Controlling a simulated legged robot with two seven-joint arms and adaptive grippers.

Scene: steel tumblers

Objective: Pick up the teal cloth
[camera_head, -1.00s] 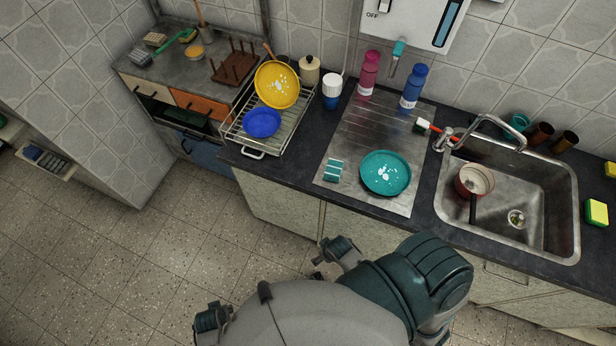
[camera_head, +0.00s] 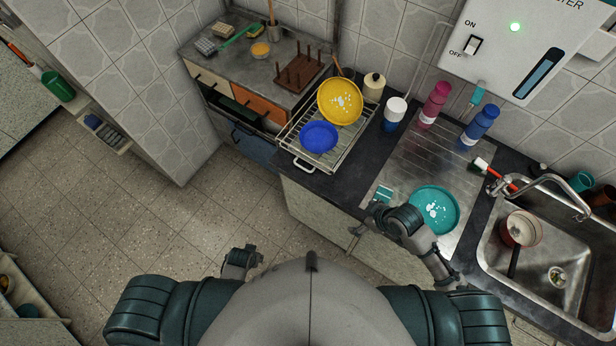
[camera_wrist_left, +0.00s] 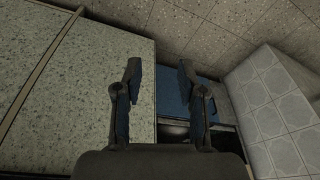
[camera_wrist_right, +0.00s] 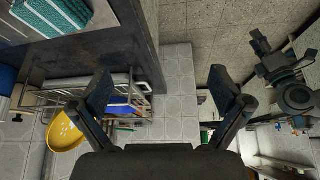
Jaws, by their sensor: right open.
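The teal cloth (camera_head: 383,194) is small, folded and has pale stripes. It lies on the steel drainboard near its front left corner, and it also shows at the top left of the right wrist view (camera_wrist_right: 52,14). My right gripper (camera_head: 356,234) is beside the counter's front edge, just left of and below the cloth in the head view. In the right wrist view its fingers (camera_wrist_right: 162,88) are wide apart with nothing between them. My left gripper (camera_head: 238,264) is over the floor, left of the counter. Its fingers (camera_wrist_left: 158,85) are apart and empty.
A teal plate (camera_head: 434,209) lies right of the cloth, partly behind my right arm. A wire rack (camera_head: 303,162) with a blue plate (camera_head: 319,137) and a yellow plate (camera_head: 340,101) stands to the left. Bottles (camera_head: 480,126) stand behind. The sink (camera_head: 538,258) is at right.

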